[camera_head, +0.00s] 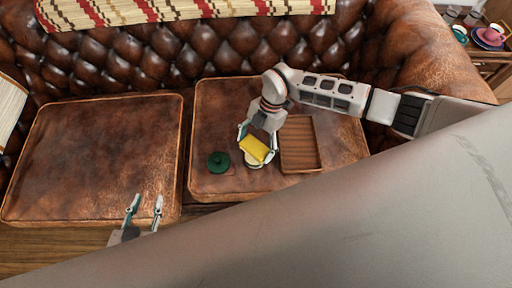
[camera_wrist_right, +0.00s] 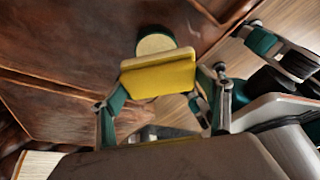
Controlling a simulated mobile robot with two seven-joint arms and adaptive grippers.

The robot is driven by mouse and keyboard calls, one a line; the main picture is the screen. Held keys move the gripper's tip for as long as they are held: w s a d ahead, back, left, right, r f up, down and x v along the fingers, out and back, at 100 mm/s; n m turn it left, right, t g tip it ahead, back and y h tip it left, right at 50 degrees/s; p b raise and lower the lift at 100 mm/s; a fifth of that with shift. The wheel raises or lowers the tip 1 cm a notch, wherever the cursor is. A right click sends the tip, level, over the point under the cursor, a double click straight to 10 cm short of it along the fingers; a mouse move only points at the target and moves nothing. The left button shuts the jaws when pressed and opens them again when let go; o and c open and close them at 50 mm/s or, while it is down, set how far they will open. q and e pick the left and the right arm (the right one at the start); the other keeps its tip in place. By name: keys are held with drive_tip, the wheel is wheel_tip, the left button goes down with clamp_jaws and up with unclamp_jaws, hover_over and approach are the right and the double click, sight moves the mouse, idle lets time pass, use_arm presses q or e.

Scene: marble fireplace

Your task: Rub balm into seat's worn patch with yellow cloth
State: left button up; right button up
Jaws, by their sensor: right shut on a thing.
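The yellow cloth (camera_head: 254,148) is a folded pad. My right gripper (camera_head: 257,141) is shut on it, above the right seat cushion (camera_head: 215,105). The pad also shows between the fingers in the right wrist view (camera_wrist_right: 158,80). A round tin with a pale top (camera_head: 253,164) sits just below the pad in the head view, partly hidden by it; it shows beyond the pad in the wrist view (camera_wrist_right: 155,43). I cannot tell whether they touch. A dark green round lid (camera_head: 218,162) lies left of the tin. My left gripper (camera_head: 146,201) is open and empty near the left cushion's front edge.
A shallow wooden tray (camera_head: 301,145) lies on the right cushion, right of the cloth. The left cushion (camera_head: 95,155) is bare, with lighter scuffed leather. A striped throw (camera_head: 160,10) covers the backrest. Cups (camera_head: 490,36) stand at far right.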

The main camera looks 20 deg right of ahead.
use_arm(q)
drive_tip(key=shift+t, duration=0.3)
drive_tip(key=shift+w+r+p, duration=0.25)
drive_tip(key=shift+r+p, duration=0.1)
drive_tip(key=shift+r, duration=0.3)
drive_tip(key=shift+w+r+p, duration=0.2)
drive_tip(key=shift+r+p, duration=0.1)
drive_tip(key=shift+r, duration=0.4)
drive_tip(key=shift+w+r+p, duration=0.25)
drive_tip(key=shift+r+p, duration=0.1)
drive_tip(key=shift+r, duration=0.3)
use_arm(e)
drive_tip(key=shift+r, duration=1.45)
